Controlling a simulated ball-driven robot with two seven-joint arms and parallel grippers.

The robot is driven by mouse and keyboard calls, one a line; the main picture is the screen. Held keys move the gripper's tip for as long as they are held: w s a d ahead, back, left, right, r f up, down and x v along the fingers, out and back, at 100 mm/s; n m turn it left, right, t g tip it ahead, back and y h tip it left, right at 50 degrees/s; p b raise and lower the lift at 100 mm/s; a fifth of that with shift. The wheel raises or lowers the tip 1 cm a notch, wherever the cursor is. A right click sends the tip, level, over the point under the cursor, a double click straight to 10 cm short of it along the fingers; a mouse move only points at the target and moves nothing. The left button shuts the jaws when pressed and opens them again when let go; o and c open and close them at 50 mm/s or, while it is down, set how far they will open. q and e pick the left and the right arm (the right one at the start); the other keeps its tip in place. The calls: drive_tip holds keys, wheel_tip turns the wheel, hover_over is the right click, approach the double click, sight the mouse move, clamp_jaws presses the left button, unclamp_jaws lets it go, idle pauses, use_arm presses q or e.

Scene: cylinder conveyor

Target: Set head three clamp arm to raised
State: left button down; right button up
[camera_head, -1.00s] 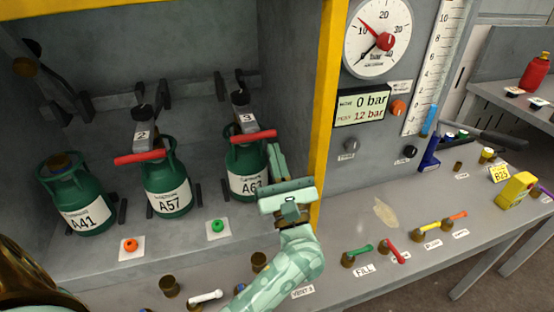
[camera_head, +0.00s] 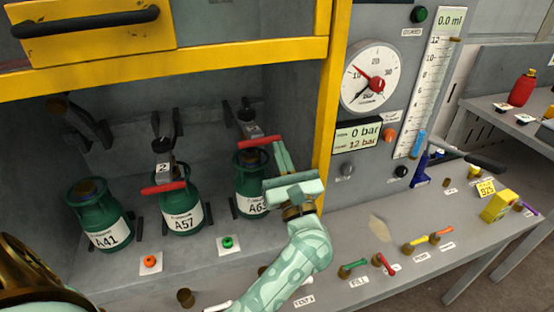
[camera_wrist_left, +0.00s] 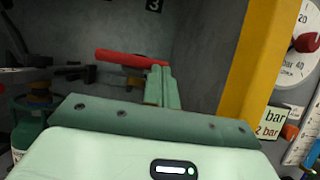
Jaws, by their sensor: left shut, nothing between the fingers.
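The head three clamp arm shows as a red bar (camera_head: 259,141) lying roughly level above the green cylinder A63 (camera_head: 250,180), below the plate marked 3 (camera_head: 249,130). The red bar also shows in the left wrist view (camera_wrist_left: 130,58). My left gripper (camera_head: 279,146) is shut and empty. Its fingertips are at the right end of the red bar; I cannot tell whether they touch it. In the left wrist view the shut fingers (camera_wrist_left: 158,80) point at that end. The gripper hides the right part of cylinder A63. My right gripper is not in view.
Cylinders A57 (camera_head: 183,213) and A41 (camera_head: 100,222) stand to the left. A yellow frame post (camera_head: 326,110) is close on the right of my gripper. A yellow door with a handle (camera_head: 92,30) is above. The bench at right holds small coloured valves (camera_head: 384,264).

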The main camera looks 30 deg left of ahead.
use_arm(q)
drive_tip(key=shift+g+h, duration=0.5)
drive_tip(key=shift+g, duration=0.2)
drive_tip(key=r+p, duration=0.2)
drive_tip(key=r, duration=0.1)
drive_tip(key=w+a+r+p, duration=0.1)
drive_tip(key=r+p, duration=0.2)
drive_tip(key=r, duration=0.1)
drive_tip(key=a+r+p, duration=0.1)
drive_tip(key=r+p, duration=0.1)
drive_tip(key=r, duration=0.1)
drive_tip(key=shift+w+a+r+p, duration=0.1)
drive_tip(key=shift+w+r+p, duration=0.15)
drive_tip(key=shift+w+p, duration=0.15)
drive_tip(key=w+a+r+p, duration=0.3)
drive_tip(key=r+p, duration=0.1)
drive_tip(key=r, duration=0.1)
drive_tip(key=shift+a+r, duration=0.3)
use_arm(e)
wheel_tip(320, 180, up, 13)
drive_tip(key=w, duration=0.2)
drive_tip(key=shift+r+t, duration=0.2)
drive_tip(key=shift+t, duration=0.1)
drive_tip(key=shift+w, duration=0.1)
